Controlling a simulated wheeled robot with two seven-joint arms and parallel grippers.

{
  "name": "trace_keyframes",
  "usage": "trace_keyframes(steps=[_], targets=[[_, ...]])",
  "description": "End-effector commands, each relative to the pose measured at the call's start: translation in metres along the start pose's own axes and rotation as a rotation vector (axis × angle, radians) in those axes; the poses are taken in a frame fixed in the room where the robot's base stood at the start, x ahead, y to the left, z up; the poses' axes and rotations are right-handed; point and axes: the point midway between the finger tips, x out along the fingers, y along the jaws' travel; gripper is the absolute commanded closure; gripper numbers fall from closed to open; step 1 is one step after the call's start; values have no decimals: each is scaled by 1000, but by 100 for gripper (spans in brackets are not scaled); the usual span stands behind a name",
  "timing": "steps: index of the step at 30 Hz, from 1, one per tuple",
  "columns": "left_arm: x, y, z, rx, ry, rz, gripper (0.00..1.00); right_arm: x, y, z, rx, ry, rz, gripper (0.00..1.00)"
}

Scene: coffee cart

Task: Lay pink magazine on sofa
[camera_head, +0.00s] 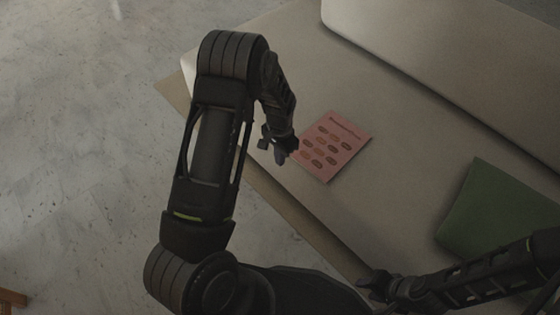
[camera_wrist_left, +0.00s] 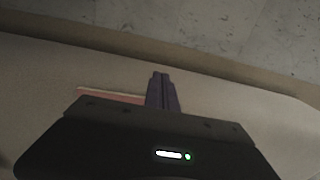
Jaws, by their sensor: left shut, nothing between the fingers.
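The pink magazine (camera_head: 335,146) lies flat on the beige sofa seat (camera_head: 400,190), near its front edge, with its printed cover up. In the left wrist view a strip of the magazine (camera_wrist_left: 105,95) shows behind the gripper body; the rest is hidden. My left gripper (camera_head: 278,150) is at the magazine's left edge, shut and empty, with its fingertips (camera_wrist_left: 161,80) together in the wrist view. I cannot tell if it touches the magazine. My right gripper (camera_head: 375,282) is low at the right, by the sofa's front edge; its fingers are too dark and small to read.
A green cushion (camera_head: 500,212) lies on the seat at the right. The sofa backrest (camera_head: 450,50) rises at the upper right. The pale floor (camera_head: 80,150) is open at the left. A small wooden piece (camera_head: 12,299) shows at the lower left corner.

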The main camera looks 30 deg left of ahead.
Motion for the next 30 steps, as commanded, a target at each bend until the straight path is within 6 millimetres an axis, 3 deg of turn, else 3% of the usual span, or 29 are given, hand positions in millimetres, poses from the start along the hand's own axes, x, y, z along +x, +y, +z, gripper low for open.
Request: trace_keyframes(steps=[1,6,14,22,25,28,30], targets=[[-16,0,0,0,1,-1,100,-7,-4,1,-2,-4,-2,64],[-46,0,0,-1,1,0,100,-14,-9,5,-6,-11,-5,64],[-61,0,1,-1,-2,0,100,-17,-11,6,-9,-16,-7,64],[-60,0,1,-1,-2,1,100,-17,-11,6,-8,-16,-7,64],[-51,10,4,-10,2,13,100,-16,-11,6,-8,-16,-7,64],[-26,41,14,-44,16,51,100,-16,-11,6,-8,-15,-7,64],[-3,75,27,-88,32,92,100,-16,-11,6,-8,-15,-7,64]])
